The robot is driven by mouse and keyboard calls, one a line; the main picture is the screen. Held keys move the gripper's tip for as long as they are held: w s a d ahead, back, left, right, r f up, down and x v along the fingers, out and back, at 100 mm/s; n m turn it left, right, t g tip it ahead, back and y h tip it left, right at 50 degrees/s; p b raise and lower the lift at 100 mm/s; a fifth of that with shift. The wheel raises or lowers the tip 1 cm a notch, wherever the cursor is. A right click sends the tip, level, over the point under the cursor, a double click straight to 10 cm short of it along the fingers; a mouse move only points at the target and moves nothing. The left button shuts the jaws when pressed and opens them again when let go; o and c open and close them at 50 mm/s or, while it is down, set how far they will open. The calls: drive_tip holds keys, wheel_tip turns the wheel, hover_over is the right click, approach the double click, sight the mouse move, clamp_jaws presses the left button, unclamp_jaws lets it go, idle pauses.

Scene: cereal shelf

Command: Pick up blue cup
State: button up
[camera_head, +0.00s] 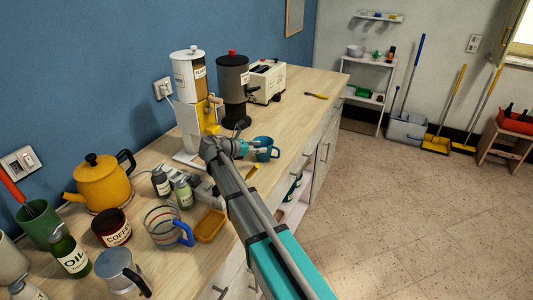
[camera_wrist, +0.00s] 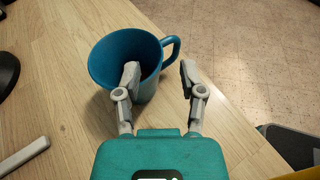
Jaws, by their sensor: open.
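The blue cup (camera_wrist: 110,54) stands upright on the wooden counter, with its handle (camera_wrist: 172,48) toward the upper right in the wrist view. In the head view the cup (camera_head: 264,152) is partly hidden behind my arm's end. My gripper (camera_wrist: 160,80) is open at the cup's near right side. Its left finger overlaps the cup's opening and rim in the picture, and its right finger is outside, just below the handle. I cannot tell whether either finger touches the cup.
The counter (camera_head: 300,105) holds a cereal dispenser (camera_head: 190,80), a dark canister (camera_head: 233,85) and a toaster (camera_head: 267,82) beyond the cup. A yellow kettle (camera_head: 100,182), bottles and a measuring jug (camera_head: 165,227) stand nearer. The counter edge lies right of the cup.

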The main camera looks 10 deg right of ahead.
drive_tip(key=shift+b+x, duration=0.4)
drive_tip(key=shift+x, duration=1.35)
clamp_jaws()
